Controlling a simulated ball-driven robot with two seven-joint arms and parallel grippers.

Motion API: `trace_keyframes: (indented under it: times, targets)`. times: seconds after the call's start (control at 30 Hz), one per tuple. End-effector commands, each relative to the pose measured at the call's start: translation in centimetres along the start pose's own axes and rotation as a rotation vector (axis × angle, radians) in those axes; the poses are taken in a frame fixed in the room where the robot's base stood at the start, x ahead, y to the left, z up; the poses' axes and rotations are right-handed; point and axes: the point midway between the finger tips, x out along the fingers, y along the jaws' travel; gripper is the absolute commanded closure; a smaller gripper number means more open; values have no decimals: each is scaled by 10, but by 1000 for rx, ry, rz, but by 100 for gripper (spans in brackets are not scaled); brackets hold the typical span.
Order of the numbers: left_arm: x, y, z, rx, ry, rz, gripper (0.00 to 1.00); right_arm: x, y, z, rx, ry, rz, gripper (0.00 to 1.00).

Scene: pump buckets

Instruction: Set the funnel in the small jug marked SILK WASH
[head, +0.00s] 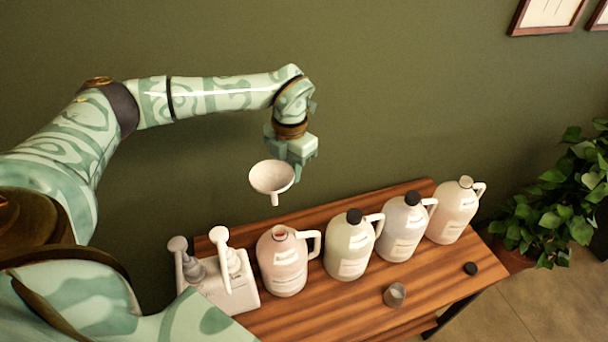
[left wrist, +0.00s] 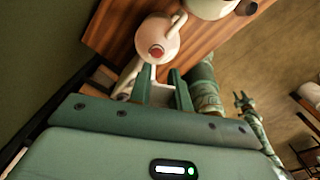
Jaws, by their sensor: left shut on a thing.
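My left gripper (head: 292,160) is shut on a white funnel (head: 272,178), held mouth up with its spout down. The funnel hangs in the air above the pink jug (head: 282,262), apart from it. That jug has an uncapped neck with a red opening and also shows in the left wrist view (left wrist: 158,36), just beyond the fingers (left wrist: 162,88). A pale green jug (head: 349,250) and a pale grey jug (head: 402,232) wear black caps. A cream jug (head: 455,215) at the far end looks uncapped. The labels are too small to read. My right gripper (left wrist: 243,101) shows small and unclear.
The jugs stand in a row on a striped wooden table (head: 330,312). A white holder with pump bottles (head: 222,292) stands at its left end. A small grey cup (head: 395,294) and a loose black cap (head: 470,268) lie in front. A leafy plant (head: 550,205) is at right.

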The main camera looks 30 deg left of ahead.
Motion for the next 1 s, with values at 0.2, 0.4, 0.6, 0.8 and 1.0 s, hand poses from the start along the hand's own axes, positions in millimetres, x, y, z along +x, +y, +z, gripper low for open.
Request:
trace_keyframes:
  times: [0.2,0.4,0.6,0.8,1.0]
  targets:
    - [37,-1,0,1,3,-1,100,23,-1,3,0,-1,0,64]
    - [64,-1,1,0,2,-1,100,39,-3,10,-1,-10,-3,64]
    - [75,0,2,-1,0,0,100,46,-3,12,-1,-12,-3,64]
    - [88,0,2,0,0,0,100,60,-2,7,-1,-3,0,64]
    - [103,-1,2,0,1,0,100,75,-3,12,-1,-7,-1,64]
